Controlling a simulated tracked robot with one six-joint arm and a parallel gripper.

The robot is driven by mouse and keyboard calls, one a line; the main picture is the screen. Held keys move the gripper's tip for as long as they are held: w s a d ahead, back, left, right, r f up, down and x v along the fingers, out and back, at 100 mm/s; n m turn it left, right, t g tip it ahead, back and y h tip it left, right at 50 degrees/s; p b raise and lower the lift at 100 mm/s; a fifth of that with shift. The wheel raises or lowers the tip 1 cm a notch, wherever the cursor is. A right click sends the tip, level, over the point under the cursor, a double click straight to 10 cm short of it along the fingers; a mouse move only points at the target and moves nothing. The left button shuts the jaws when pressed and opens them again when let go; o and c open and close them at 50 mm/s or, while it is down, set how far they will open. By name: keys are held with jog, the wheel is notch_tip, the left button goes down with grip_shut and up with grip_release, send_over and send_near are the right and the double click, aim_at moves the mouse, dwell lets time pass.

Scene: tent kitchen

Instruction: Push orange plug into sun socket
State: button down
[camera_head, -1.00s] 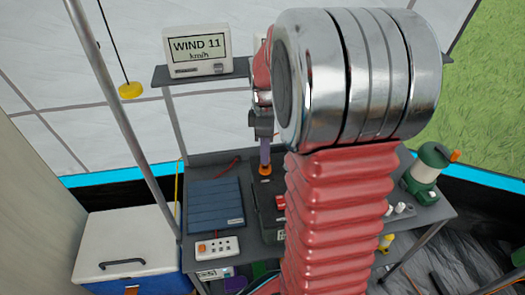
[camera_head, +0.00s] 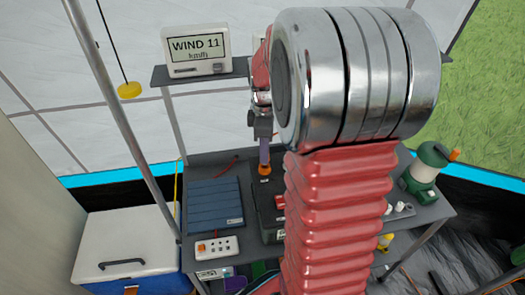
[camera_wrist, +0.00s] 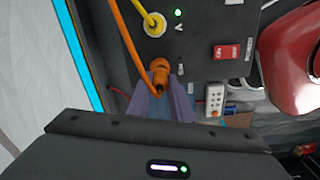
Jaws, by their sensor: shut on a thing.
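The orange plug (camera_wrist: 160,70) is at the lower edge of a dark panel (camera_wrist: 195,30) in the wrist view, with an orange cable running up from it. The purple fingers of my gripper (camera_wrist: 162,100) are shut on the plug. In the head view my gripper (camera_head: 264,152) points down, with the orange plug (camera_head: 264,169) at its tips, over the dark box (camera_head: 267,205) on the table. The plug covers the spot under it, so I cannot tell whether it is seated in a socket.
A yellow plug (camera_wrist: 153,25) sits in the panel beside a green light. A red switch (camera_wrist: 226,52) is to its right. A blue folded panel (camera_head: 215,205) and a white power strip (camera_head: 215,247) lie left of the box. My arm hides the table's middle.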

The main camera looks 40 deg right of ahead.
jog(key=shift+f, duration=1.25)
dwell(0.5)
jog(key=c, duration=1.5)
grip_release()
notch_tip(320, 180, up, 14)
jog(key=shift+f, duration=0.15)
